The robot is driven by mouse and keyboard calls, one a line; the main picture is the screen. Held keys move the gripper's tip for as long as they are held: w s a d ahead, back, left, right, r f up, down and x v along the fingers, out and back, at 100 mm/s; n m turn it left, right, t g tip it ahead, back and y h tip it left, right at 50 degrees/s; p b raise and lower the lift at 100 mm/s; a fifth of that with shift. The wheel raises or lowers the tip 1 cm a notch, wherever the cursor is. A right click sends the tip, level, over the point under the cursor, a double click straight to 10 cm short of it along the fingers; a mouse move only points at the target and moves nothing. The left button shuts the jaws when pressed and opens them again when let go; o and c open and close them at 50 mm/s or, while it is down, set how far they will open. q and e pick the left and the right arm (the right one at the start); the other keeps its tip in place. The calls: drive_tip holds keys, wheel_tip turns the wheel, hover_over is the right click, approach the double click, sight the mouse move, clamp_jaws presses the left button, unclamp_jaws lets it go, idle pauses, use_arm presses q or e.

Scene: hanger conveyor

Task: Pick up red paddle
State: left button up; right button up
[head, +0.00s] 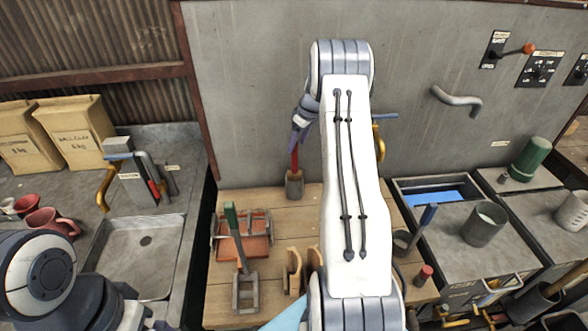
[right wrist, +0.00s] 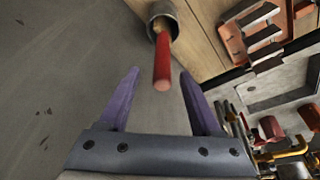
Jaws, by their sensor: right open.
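The red paddle (head: 294,160) stands upright in a grey cup (head: 294,187) at the back of the wooden table. In the right wrist view, the red paddle's handle (right wrist: 162,62) points out of the cup (right wrist: 163,14) toward my gripper. My right gripper (head: 298,137) is above the handle, near its top. The right wrist view shows its two purple fingers (right wrist: 155,85) apart, with the handle's end between or just beyond their tips. They do not visibly grip it. My left arm shows at the lower left, but its jaws are not visible.
A green-handled tool (head: 232,232) stands in a grey holder, near an orange tray (head: 243,247). A grey wall (head: 250,80) rises close behind the cup. My right arm hides part of the table.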

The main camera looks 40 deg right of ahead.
sight(292, 155)
drive_tip(key=shift+x, duration=0.8)
drive_tip(key=p+x, duration=0.4)
drive_tip(key=shift+w+a+f, duration=0.1)
drive_tip(key=shift+a+f, duration=0.1)
drive_tip(key=shift+w+f, duration=0.1)
drive_tip(key=shift+f, duration=0.3)
clamp_jaws()
